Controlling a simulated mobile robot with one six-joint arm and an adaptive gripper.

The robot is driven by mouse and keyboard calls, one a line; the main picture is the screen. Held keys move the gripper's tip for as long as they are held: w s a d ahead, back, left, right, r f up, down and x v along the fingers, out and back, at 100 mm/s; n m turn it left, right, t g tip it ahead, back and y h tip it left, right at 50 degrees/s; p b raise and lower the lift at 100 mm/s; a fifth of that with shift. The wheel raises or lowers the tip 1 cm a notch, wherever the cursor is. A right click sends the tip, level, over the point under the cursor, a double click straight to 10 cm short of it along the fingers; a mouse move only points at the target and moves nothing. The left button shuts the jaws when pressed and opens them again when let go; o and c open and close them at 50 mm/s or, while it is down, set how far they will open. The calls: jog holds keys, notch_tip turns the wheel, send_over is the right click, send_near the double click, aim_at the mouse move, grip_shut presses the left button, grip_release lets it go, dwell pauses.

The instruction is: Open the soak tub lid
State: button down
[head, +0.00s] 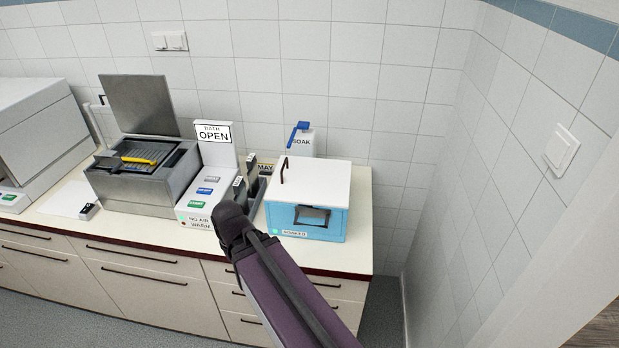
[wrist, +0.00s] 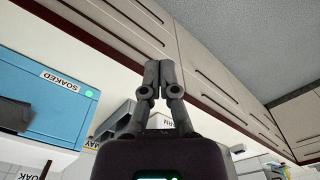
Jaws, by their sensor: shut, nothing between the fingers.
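The soak tub (head: 300,222) is a light blue box at the right end of the counter, with a "SOAKED" label and a green light on its front. Its white lid (head: 325,182) lies flat and closed on top, with a dark upright handle (head: 284,170) near its left side. The tub's blue wall (wrist: 50,95) also shows at the left of the wrist view, label upside down. My gripper (wrist: 152,68) is shut and empty, fingertips together, apart from the tub. In the head view my arm reaches up in front of the counter, left of the tub; the fingertips cannot be made out there.
A bath unit (head: 150,180) with a raised lid stands to the left. A button panel (head: 205,190) with an "OPEN" sign (head: 214,134) stands between bath and tub. A "SOAK" dispenser (head: 302,141) with a blue lever is behind the tub. The right wall is close by.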

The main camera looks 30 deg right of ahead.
jog(key=m+t+y, duration=0.5)
jog(key=m+y, duration=0.2)
jog(key=m, duration=1.3)
send_near(290, 176)
jog(key=s+a, duration=0.1)
jog(key=a, duration=0.3)
jog(key=s+a+f, duration=0.1)
jog(key=a, duration=0.3)
jog(key=s+a+f, duration=0.1)
jog(key=a, duration=0.3)
jog(key=shift+s+a+f+p, duration=0.25)
jog(key=shift+p, duration=0.05)
jog(key=d+r+m+t, duration=0.1)
jog(key=d+m, duration=0.1)
jog(key=d, duration=0.2)
jog(key=w+d+r+m+t+y, duration=0.1)
jog(key=d+m, duration=0.1)
jog(key=d, duration=0.2)
jog(key=d+r+m+t, duration=0.1)
jog(key=d+r+m, duration=0.1)
jog(key=d, duration=0.3)
jog(key=shift+w+m+y, duration=0.2)
jog(key=shift+m+y, duration=0.1)
jog(key=shift+y, duration=0.1)
jog(key=shift+w+a+f+b, duration=0.4)
jog(key=shift+w+f, duration=0.05)
jog(key=shift+b+x, duration=2.1)
jog(key=shift+x, duration=2.1)
